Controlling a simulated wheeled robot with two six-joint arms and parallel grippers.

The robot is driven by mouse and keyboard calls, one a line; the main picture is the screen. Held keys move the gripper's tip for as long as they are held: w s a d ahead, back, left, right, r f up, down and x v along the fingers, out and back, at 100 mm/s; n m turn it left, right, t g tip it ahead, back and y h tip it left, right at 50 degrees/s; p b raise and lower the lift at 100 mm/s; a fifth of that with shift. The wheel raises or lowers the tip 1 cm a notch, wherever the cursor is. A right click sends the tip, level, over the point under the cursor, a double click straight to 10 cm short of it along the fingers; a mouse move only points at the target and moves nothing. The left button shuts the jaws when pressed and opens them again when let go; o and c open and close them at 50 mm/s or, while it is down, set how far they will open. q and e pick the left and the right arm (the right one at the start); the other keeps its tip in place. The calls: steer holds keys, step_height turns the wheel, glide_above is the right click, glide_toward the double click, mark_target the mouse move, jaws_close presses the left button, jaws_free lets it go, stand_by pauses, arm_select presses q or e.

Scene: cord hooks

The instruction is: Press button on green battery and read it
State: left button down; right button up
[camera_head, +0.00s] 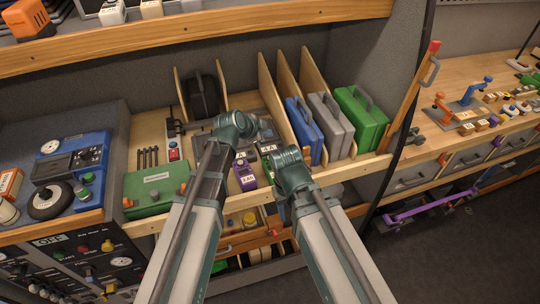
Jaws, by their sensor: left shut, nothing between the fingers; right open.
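No object is clearly recognisable as a green battery with a button. Green things in view are a flat green case (158,190) with a pale label and orange latches at the left of the shelf, and a green case with a handle (361,120) standing at the right. A small dark device with a pale face (267,148) lies between my grippers; its button and reading are too small to tell. My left gripper (250,124) is shut and empty above the middle of the shelf. My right gripper (289,157) is open, lower and to the right; its fingers are largely hidden by its wrist.
A purple labelled device (244,176) sits between my arms. A blue case (303,128) and a grey case (326,124) stand between wooden dividers. A black case (204,95) stands at the back. A wooden front edge (350,169) borders the shelf.

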arm_select(q)
steer(key=shift+f, duration=0.15)
steer(key=b, duration=0.9)
glide_above(267, 160)
step_height(267, 160, down, 9)
steer(key=shift+r, duration=0.2)
stand_by(1.5)
steer(key=shift+f+b, duration=0.35)
steer(key=shift+f, duration=0.05)
steer(key=shift+f+b, duration=0.35)
stand_by(0.6)
steer(key=shift+r, duration=0.1)
steer(key=shift+r+p, duration=0.7)
steer(key=shift+p, duration=0.15)
